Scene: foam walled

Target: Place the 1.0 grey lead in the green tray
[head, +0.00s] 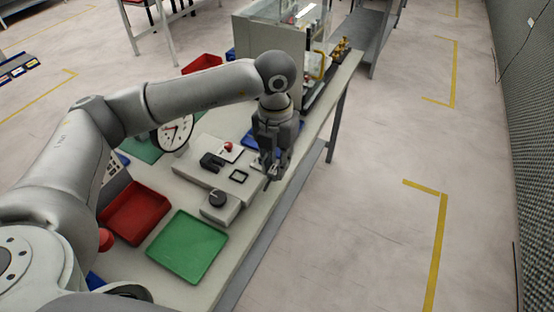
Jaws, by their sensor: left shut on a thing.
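The green tray (188,246) lies empty on the near part of the grey table. My left gripper (269,172) points down near the table's right edge, beyond the green tray and beside the grey device. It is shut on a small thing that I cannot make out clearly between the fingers. I cannot tell the 1.0 grey lead apart anywhere in this view. My right gripper is not in view.
A red tray (135,212) lies left of the green tray. A round dial (174,133), a blue tray (252,139) and a clear-walled case (312,22) stand farther back.

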